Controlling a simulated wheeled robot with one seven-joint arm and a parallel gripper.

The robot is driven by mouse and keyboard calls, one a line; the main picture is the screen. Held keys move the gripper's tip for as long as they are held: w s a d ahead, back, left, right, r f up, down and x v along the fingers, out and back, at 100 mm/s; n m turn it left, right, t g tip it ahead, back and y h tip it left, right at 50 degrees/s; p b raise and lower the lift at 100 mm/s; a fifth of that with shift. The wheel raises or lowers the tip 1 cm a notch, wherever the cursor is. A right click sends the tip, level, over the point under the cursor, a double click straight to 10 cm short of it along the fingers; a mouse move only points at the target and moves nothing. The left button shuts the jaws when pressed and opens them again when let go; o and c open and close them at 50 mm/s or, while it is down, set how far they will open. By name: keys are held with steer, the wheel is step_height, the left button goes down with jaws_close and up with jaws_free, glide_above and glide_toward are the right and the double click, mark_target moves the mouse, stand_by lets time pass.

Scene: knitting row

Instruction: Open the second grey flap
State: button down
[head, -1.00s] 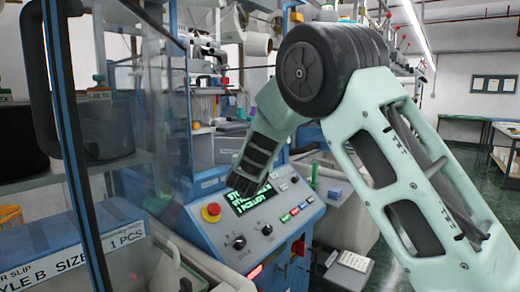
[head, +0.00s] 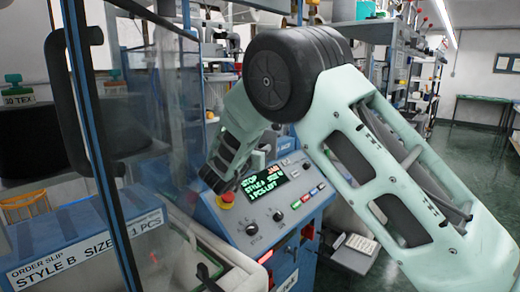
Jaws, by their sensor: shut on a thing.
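My arm reaches from the right towards the knitting machine and its dark lower end stands just above the red stop knob (head: 227,199). My gripper's fingers cannot be made out, so their hold on anything is hidden. The blue control panel (head: 272,232) has a lit screen (head: 266,187) with green lettering, including STOP, and some red lettering. I cannot pick out any grey flap for certain; my arm and the glass door cover part of the machine.
A blue-framed glass door (head: 95,150) with a black handle stands close at the left. Behind it is a blue order slip box (head: 85,245). A light-rimmed bin (head: 235,278) is at the bottom. Open green floor (head: 455,165) lies at the right.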

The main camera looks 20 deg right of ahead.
steer(key=shift+r, duration=0.15)
steer(key=c, duration=1.2)
jaws_free()
steer(key=shift+o, duration=0.2)
step_height(320, 180, up, 10)
steer(key=b, duration=0.1)
